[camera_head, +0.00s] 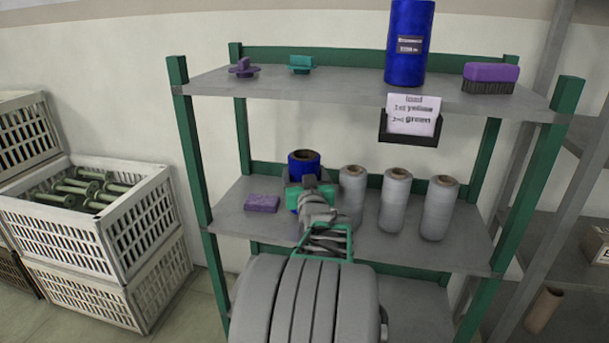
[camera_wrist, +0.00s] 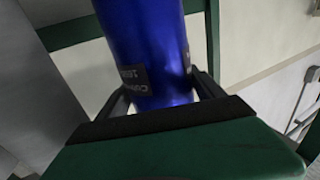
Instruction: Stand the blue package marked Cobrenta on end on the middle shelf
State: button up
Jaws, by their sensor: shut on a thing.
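A blue cylindrical package (camera_head: 304,163) stands about upright at the middle shelf (camera_head: 245,225), left of the grey rolls. My gripper (camera_head: 311,187) is shut around its side, with the arm reaching in from the front. In the wrist view the blue package (camera_wrist: 155,35) lies between the two fingers (camera_wrist: 167,92). A dark label on its side begins with "C", but the rest is too blurred to read surely. My gripper hides its lower part, so I cannot tell whether its base touches the shelf.
Grey rolls (camera_head: 395,200) stand close on the right, and a purple sponge-like block (camera_head: 262,203) lies on the left. Another blue cylinder (camera_head: 409,45) stands on the top shelf (camera_head: 340,85) above a hanging sign (camera_head: 412,118). Crates (camera_head: 140,230) stand at left.

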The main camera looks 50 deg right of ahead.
jog(key=shift+f+b, duration=0.55)
jog(key=shift+f, duration=0.15)
jog(key=o, duration=1.7)
jog(key=shift+f, duration=0.1)
jog(key=v, duration=0.7)
jog(key=shift+s+a, duration=0.3)
